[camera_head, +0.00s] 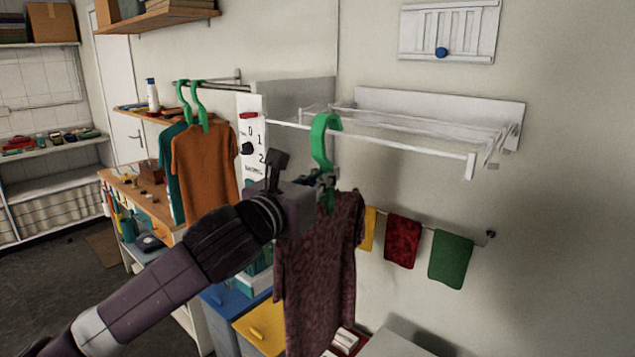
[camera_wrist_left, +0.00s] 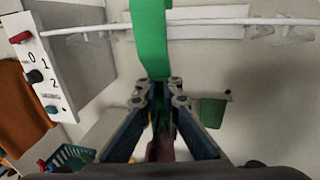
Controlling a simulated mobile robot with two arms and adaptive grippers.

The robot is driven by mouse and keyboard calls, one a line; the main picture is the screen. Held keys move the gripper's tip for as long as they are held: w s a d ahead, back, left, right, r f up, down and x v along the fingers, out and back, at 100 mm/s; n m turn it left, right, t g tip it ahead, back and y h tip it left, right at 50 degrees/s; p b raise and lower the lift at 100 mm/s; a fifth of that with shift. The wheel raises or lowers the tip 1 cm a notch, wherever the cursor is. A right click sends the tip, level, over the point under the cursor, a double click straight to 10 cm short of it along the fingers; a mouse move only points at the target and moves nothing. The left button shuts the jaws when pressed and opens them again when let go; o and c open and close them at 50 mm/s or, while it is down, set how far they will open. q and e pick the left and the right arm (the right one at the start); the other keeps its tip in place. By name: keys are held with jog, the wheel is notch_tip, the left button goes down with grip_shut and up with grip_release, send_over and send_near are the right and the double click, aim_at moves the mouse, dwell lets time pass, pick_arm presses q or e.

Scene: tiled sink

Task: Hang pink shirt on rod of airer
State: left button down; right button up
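The pink shirt (camera_head: 322,265), a dark speckled maroon-pink garment, hangs upright on a green hanger (camera_head: 323,145). My left gripper (camera_head: 326,183) is shut on the hanger just below its hook, with the shirt hanging beneath. The white airer (camera_head: 440,101) is fixed to the wall, and its front rod (camera_head: 410,147) runs past the hook. The hook overlaps this rod in the head view; I cannot tell whether it is over the rod or in front. In the left wrist view the hanger (camera_wrist_left: 150,40) rises between the fingers (camera_wrist_left: 161,100) and crosses the rod (camera_wrist_left: 235,22). My right gripper is not in view.
An orange shirt (camera_head: 205,165) and a teal shirt (camera_head: 168,160) hang on another rod at left, beside a white control panel (camera_head: 252,140). Small cloths hang on a lower rail, including a green one (camera_head: 450,258). Blue and yellow bins (camera_head: 262,328) stand below.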

pick_arm(q)
jog(key=shift+s+d+b+x, duration=0.1)
jog(key=shift+d+b+x, duration=0.1)
jog(key=shift+x, duration=0.7)
jog(key=shift+s+d+b+x, duration=0.15)
jog(key=shift+b+x, duration=0.1)
jog(key=shift+x, duration=0.65)
jog(key=shift+d+b+x, duration=0.15)
jog(key=shift+b+x, duration=0.05)
jog(key=shift+x, duration=0.7)
jog(key=shift+w+d+f, duration=0.1)
jog(key=shift+w+f, duration=0.1)
jog(key=shift+f, duration=0.05)
jog(key=shift+f+b, duration=0.7)
jog(key=shift+f, duration=0.55)
jog(key=c, duration=2.1)
grip_release()
jog(key=shift+s, duration=0.1)
